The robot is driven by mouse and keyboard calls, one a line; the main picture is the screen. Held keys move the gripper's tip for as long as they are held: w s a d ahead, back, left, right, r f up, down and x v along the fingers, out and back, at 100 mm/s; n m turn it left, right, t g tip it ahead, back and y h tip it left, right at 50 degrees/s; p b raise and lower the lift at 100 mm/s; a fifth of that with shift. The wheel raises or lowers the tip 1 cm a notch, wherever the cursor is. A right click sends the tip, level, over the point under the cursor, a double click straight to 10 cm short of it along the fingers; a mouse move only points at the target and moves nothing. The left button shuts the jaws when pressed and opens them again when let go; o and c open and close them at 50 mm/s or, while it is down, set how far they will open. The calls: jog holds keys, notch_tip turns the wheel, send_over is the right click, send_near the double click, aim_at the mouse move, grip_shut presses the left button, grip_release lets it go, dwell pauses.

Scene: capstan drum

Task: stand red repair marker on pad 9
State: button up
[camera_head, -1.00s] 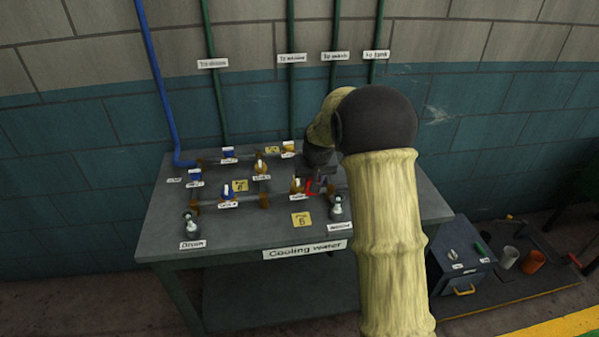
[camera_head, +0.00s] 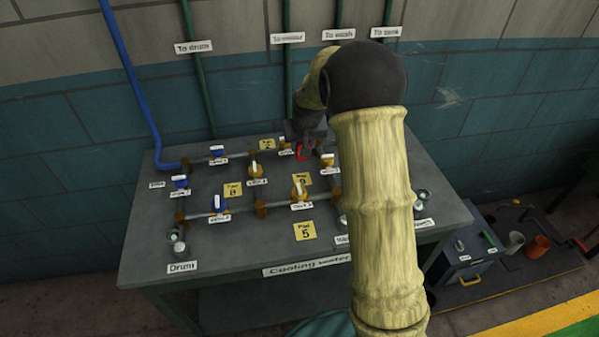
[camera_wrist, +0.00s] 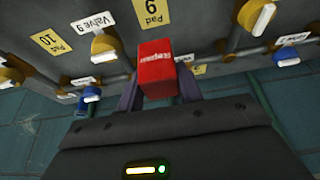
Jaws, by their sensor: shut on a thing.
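The red repair marker (camera_wrist: 157,70) is a red block with white lettering, held between my gripper's fingers (camera_wrist: 160,92) in the wrist view. In the head view, the marker (camera_head: 302,152) shows as a small red patch under my gripper (camera_head: 308,143), over the back part of the table. A yellow pad (camera_head: 302,180) that appears to read 9 lies in front of the marker, behind an orange valve. In the wrist view, a yellow pad (camera_wrist: 151,10) lies beyond the marker, its lettering turned over. I cannot tell whether the marker touches the tabletop.
The grey table (camera_head: 150,250) carries pipes and several valves with upright handles. Other yellow pads include pad 5 (camera_head: 304,231) and one at left (camera_head: 232,189). A blue pipe (camera_head: 135,90) and green pipes rise behind. My arm hides the table's right part.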

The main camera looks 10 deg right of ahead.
aim_at(302, 159)
jog(key=shift+w, duration=0.2)
jog(key=shift+s, duration=0.1)
jog(key=shift+r, duration=0.1)
notch_tip(302, 159, down, 6)
jog(key=shift+f, duration=0.15)
dwell(0.3)
notch_tip(302, 159, down, 3)
jog(key=shift+d+f+p, duration=0.1)
jog(key=shift+p, duration=0.35)
jog(key=shift+f, duration=0.3)
